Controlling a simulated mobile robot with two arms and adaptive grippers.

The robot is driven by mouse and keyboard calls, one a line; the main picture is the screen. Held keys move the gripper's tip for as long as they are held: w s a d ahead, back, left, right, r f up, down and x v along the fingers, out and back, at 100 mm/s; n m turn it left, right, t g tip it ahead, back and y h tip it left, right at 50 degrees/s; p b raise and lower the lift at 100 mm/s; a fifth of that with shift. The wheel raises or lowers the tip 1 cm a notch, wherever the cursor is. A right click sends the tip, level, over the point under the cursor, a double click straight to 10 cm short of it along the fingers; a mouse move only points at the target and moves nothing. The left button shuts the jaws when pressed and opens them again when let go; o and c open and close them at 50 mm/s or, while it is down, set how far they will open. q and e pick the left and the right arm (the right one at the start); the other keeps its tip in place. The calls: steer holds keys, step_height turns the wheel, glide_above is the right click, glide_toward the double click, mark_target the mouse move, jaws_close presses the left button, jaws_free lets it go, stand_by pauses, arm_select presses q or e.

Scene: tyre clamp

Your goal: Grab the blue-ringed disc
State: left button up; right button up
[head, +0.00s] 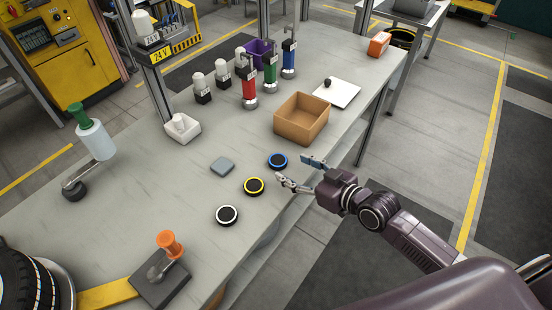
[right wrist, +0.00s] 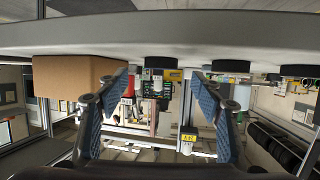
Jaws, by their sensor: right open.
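The blue-ringed disc (head: 278,161), black with a blue ring, lies flat on the grey workbench (head: 150,210) near its right edge. My right gripper (head: 290,172) is open and empty, close to the disc on its right side and apart from it. In the right wrist view, which looks upside down, the open fingers (right wrist: 160,100) frame the scene. A dark disc edge (right wrist: 164,62) shows between them, beside the box; by its place it is the blue-ringed one, but its ring is not visible there. My left gripper is not in view.
A yellow-ringed disc (head: 254,186) and a white-ringed disc (head: 227,215) lie in a row nearer the front. A cardboard box (head: 301,119) stands behind the blue-ringed disc. A grey square pad (head: 222,166) lies to its left. The bench between these things is clear.

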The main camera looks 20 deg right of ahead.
mark_target(278, 160)
steer(key=x, duration=0.1)
steer(key=p+x, duration=0.1)
steer(key=shift+w+a+r, duration=0.2)
steer(key=shift+w, duration=0.15)
steer(key=shift+x, duration=1.6)
steer(key=shift+f, duration=0.15)
steer(key=c, duration=0.8)
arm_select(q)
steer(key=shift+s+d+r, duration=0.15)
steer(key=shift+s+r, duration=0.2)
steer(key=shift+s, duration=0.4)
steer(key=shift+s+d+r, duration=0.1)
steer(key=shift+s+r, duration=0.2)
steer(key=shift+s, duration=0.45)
arm_select(e)
steer(key=c, duration=0.5)
steer(key=shift+o, duration=0.2)
